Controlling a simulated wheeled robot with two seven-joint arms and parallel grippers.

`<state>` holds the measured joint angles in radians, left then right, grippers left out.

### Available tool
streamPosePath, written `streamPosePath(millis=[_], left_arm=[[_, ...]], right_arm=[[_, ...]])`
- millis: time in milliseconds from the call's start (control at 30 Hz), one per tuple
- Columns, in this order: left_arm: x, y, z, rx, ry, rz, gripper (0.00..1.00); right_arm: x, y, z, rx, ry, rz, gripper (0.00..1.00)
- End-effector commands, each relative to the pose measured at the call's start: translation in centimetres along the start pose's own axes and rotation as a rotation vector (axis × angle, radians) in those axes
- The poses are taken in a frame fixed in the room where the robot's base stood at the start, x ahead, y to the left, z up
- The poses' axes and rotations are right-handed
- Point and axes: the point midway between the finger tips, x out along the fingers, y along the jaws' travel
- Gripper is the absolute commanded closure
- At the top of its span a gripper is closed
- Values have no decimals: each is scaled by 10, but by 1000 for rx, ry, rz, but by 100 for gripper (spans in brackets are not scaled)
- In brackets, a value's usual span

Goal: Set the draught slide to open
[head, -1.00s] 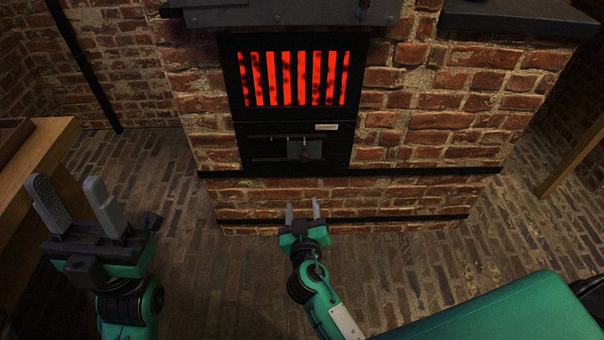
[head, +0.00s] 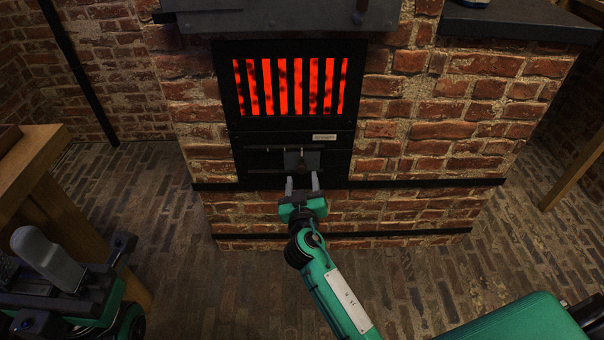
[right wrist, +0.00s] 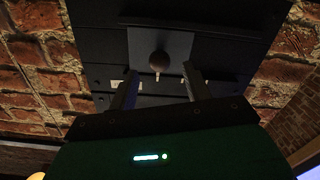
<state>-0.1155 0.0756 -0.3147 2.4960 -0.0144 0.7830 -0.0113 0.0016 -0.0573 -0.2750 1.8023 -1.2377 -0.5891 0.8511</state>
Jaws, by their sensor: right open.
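The draught slide (head: 312,158) is a small dark plate with a knob, on a rail in the black stove front below the glowing grate. In the right wrist view the slide plate (right wrist: 177,45) and its round dark knob (right wrist: 158,62) show close up. My right gripper (head: 302,181) is open and empty, just below the slide. In the right wrist view its fingertips (right wrist: 160,71) are either side of the knob's line; whether they reach the knob's depth I cannot tell. My left gripper (head: 20,250) is at the lower left, fingers apart, partly cut off.
The barred grate (head: 291,87) glows red above the slide. A pale label (head: 324,137) is on the stove front. A black ledge (head: 420,185) runs along the brickwork under it. A wooden table (head: 45,160) stands at the left.

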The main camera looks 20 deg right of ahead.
Motion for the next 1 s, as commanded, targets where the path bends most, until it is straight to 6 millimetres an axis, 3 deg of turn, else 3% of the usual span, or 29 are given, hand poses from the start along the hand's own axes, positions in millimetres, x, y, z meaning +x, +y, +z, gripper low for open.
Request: streamPosePath(millis=[233,633,667,900,1000], left_arm=[[-1,0,0,0,5,1,52],[2,1,-2,-1,15,2,52],[2,1,-2,-1,16,2,52],[2,1,-2,-2,15,2,52],[2,1,-2,-2,14,2,52]], right_arm=[[29,0,0,-2,1,1,50],[36,0,0,-1,-1,1,50],[36,0,0,-1,-1,0,52],[36,0,0,0,-1,0,99],[36,0,0,0,-1,0,100]])
